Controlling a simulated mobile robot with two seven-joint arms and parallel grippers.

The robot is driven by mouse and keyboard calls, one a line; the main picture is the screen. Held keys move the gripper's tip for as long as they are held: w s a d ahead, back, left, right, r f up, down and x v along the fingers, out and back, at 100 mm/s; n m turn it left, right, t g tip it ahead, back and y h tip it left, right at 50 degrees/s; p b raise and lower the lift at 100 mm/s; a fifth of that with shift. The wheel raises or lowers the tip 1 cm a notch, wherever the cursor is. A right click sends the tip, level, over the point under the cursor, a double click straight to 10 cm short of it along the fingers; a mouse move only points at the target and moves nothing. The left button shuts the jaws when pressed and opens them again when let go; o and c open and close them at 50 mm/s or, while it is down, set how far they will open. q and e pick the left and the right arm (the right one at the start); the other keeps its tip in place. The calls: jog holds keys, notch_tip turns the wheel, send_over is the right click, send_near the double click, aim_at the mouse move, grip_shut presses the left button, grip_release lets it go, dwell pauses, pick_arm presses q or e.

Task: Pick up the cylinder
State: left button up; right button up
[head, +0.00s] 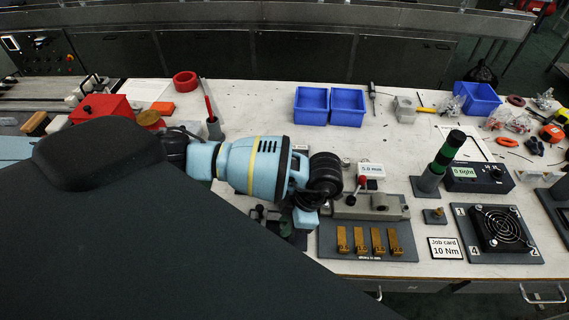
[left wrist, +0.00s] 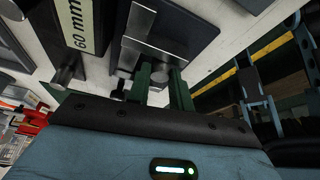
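My left gripper (head: 300,222) is low over the bench at the left end of a grey fixture plate, and its wrist hides most of its fingers in the head view. In the left wrist view its two green fingers (left wrist: 160,80) stand apart, pointing at the dark fixture (left wrist: 168,35). A small grey metal cylinder (left wrist: 158,73) shows between the fingertips; I cannot tell whether they touch it. Another short metal cylinder (left wrist: 66,72) stands beside the label block in that view. My right gripper is not in view.
A grey fixture (head: 350,208) with a red-knobbed lever stands right of the gripper, with several brass blocks (head: 377,240) in front. A label block (head: 371,169) stands behind it. Farther right are a green-black post (head: 447,152), a display box (head: 478,178) and a fan (head: 500,230). Blue bins (head: 311,104) stand behind.

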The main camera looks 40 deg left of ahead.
pick_arm(q)
grip_shut()
jog(key=shift+r, duration=0.2)
jog(key=shift+r, duration=0.65)
jog(key=shift+s+d+r, duration=0.1)
jog(key=shift+d+r, duration=0.05)
jog(key=shift+r, duration=0.35)
jog(key=shift+d+r, duration=0.15)
jog(key=shift+r, duration=0.35)
jog(key=s+d, duration=0.3)
jog(key=d, duration=0.4)
jog(key=s+d+r, duration=0.1)
jog(key=s+d, duration=0.2)
jog(key=d, duration=0.4)
jog(key=shift+r+b, duration=0.15)
jog(key=shift+b, duration=0.25)
